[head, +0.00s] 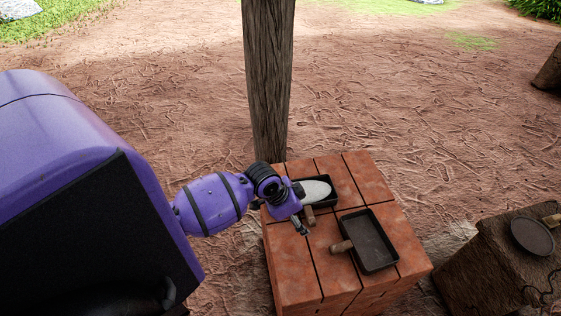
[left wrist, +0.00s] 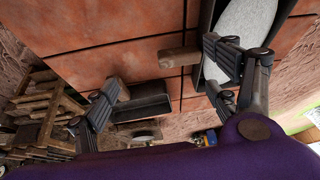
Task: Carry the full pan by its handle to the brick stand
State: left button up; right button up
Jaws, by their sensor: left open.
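The full pan (head: 317,191) is a dark rectangular pan filled with pale material, on the far left part of the red brick stand (head: 345,180). Its short wooden handle (head: 309,216) points toward the near side. My left gripper (head: 301,208) is open beside that handle, low over the bricks. In the left wrist view, the handle (left wrist: 178,58) shows between the spread fingers (left wrist: 165,80), with the pale fill (left wrist: 240,40) partly behind the right fingers. No contact with the handle can be made out. My right gripper is not in view.
A wooden post (head: 268,80) rises just behind the stand. A brown block (head: 500,265) with a round dark pan (head: 532,237) stands at right.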

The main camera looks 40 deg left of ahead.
pick_arm(q)
jog(key=s+d+f+n, duration=0.1)
jog(key=s+f, duration=0.1)
jog(key=s, duration=0.2)
jog(key=s+d+f+n+t, duration=0.1)
jog(key=s+d+f, duration=0.1)
jog(key=s+f, duration=0.1)
jog(key=s+d+f+n+t, duration=0.1)
jog(key=s+d+f, duration=0.1)
jog(key=s, duration=0.3)
jog(key=shift+s+d+f+n, duration=0.15)
jog(key=shift+s+d+n, duration=0.15)
jog(key=shift+n, duration=0.1)
jog(key=s+r+n+t+y, duration=0.1)
jog(key=s+n+t+y, duration=0.1)
jog(key=s, duration=0.7)
jog(key=shift+s+d+n+t, duration=0.3)
jog(key=shift+d+n, duration=0.15)
jog(key=shift+n, duration=0.15)
jog(key=shift+s+f, duration=0.1)
jog(key=shift+s, duration=0.05)
